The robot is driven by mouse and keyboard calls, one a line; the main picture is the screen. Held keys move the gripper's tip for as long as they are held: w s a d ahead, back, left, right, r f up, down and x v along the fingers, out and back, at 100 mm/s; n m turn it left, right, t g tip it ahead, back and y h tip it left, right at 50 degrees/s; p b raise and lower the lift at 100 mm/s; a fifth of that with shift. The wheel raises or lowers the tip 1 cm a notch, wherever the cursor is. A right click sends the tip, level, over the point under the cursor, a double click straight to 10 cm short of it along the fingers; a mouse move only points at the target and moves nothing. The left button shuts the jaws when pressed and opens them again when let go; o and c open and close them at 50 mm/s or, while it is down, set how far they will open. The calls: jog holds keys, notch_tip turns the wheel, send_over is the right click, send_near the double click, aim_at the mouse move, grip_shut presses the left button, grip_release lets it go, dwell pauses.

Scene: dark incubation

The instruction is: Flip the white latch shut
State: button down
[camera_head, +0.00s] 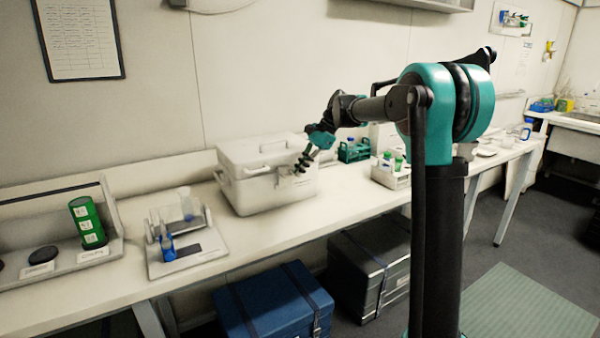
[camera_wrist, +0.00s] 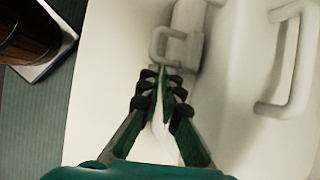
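The white latch (camera_wrist: 165,45) is a small loop on the side of a white lidded box, just beyond my fingertips in the wrist view. The white box (camera_head: 247,190) stands on the long bench in the head view, its lid down. A larger white handle (camera_wrist: 291,60) shows on the box at right in the wrist view. My gripper (camera_wrist: 163,73) has its fingertips drawn together, with nothing seen held between them. In the head view my gripper (camera_head: 303,163) is at the box's right front side and hides the latch area. I cannot tell whether the tips touch the latch.
A rack with blue items (camera_head: 185,250) stands left of the box, and a green cylinder (camera_head: 88,222) farther left. A green rack (camera_head: 353,150) and a white tube holder (camera_head: 391,176) stand to the right. A blue case (camera_head: 270,305) and a dark case (camera_head: 370,265) sit below the bench.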

jog(key=shift+s+a+r, duration=0.1)
jog(key=shift+s+r, duration=0.05)
jog(key=shift+r, duration=0.2)
jog(key=d+f, duration=0.3)
jog(key=w+d+r, duration=0.2)
jog(key=w+r, duration=0.4)
jog(key=r, duration=0.1)
jog(key=shift+w+r, duration=0.35)
jog(key=shift+d, duration=0.1)
jog(key=s+d+f+n+t+h, duration=0.2)
jog(key=s+d+f, duration=0.5)
jog(key=s, duration=0.5)
jog(key=s+d+f+n+t+h, duration=0.1)
jog(key=s+d+f+n, duration=0.4)
jog(key=s+f, duration=0.7)
jog(key=s+d+f+n+t+h, duration=0.2)
jog(key=s+d+f, duration=0.7)
jog(key=s, duration=0.5)
jog(key=shift+f+n+t+h, duration=0.2)
jog(key=shift+n+t+h, duration=0.1)
jog(key=shift+n+h, duration=0.45)
